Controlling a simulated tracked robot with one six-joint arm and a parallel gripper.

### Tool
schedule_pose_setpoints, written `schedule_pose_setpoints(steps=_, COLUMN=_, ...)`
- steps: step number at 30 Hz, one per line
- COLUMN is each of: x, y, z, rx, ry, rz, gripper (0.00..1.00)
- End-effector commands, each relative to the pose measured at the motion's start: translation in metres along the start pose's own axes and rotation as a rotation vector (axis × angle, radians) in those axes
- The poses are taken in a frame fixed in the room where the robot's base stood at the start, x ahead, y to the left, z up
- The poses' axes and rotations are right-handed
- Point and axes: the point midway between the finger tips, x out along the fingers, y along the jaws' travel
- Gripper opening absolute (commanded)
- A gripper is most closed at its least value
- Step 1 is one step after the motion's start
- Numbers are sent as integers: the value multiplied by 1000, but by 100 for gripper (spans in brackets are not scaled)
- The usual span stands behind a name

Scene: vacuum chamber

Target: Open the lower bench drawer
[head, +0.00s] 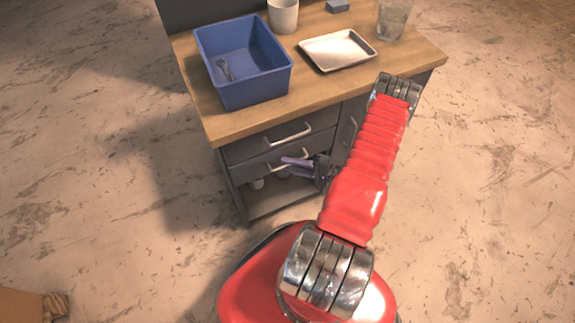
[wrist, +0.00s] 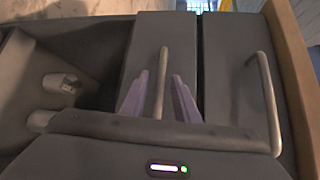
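The lower bench drawer (head: 246,173) is a dark grey front under the upper drawer, and it looks closed. Its metal bar handle (wrist: 161,80) stands between my purple fingers in the wrist view. My gripper (head: 291,163) is in front of this drawer, and its fingers partly cover the handle in the head view. In the wrist view my gripper (wrist: 160,88) is open, one finger on each side of the bar, with visible gaps. I cannot tell how deep the fingertips reach past the bar.
The upper drawer (head: 247,149) has a similar handle (head: 290,134). Below is an open shelf (head: 285,200) with small pale items. On the wooden top (head: 214,128) are a blue bin (head: 257,91), a white cup (head: 283,17), a metal tray (head: 337,50) and a glass (head: 393,18).

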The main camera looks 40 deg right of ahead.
Motion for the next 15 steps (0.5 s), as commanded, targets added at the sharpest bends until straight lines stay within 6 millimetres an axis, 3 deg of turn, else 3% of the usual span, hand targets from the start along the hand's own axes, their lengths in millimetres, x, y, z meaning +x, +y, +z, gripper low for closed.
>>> schedule_pose_setpoints(steps=13, x=11, y=0, z=0, rx=0, ry=0, rz=0, gripper=28)
schedule_pose_setpoints(steps=15, x=11, y=0, z=0, rx=0, ry=0, rz=0, gripper=24)
